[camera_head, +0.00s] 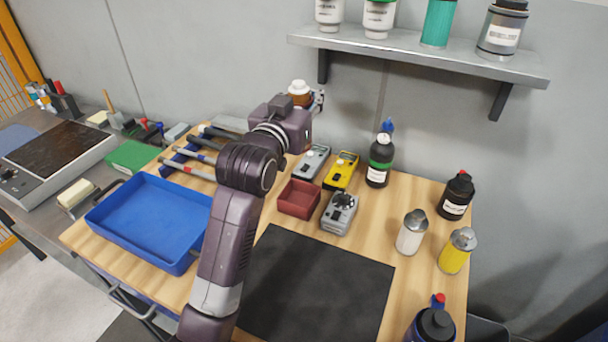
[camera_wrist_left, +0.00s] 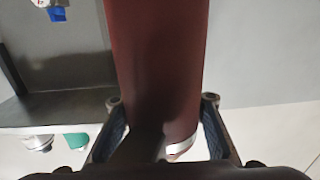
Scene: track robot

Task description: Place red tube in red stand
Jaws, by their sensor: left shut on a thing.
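My left gripper (camera_head: 304,100) is raised above the back of the wooden table, in front of the grey wall. It is shut on a reddish-brown tube (camera_head: 298,99) with a white top. In the left wrist view the tube (camera_wrist_left: 155,65) fills the space between the two fingers, with a white band near its end. Its lower part is hidden behind the gripper in the head view. A dark red, open square holder (camera_head: 299,199) stands on the table below the gripper, apart from the tube. No other red stand is clear. My right gripper is not in view.
A blue tray (camera_head: 150,220) and a black mat (camera_head: 310,285) lie at the front. Grey and yellow meters (camera_head: 341,171) surround the red holder. Several bottles (camera_head: 411,232) stand at right. A wall shelf (camera_head: 420,60) with jars overhangs at upper right.

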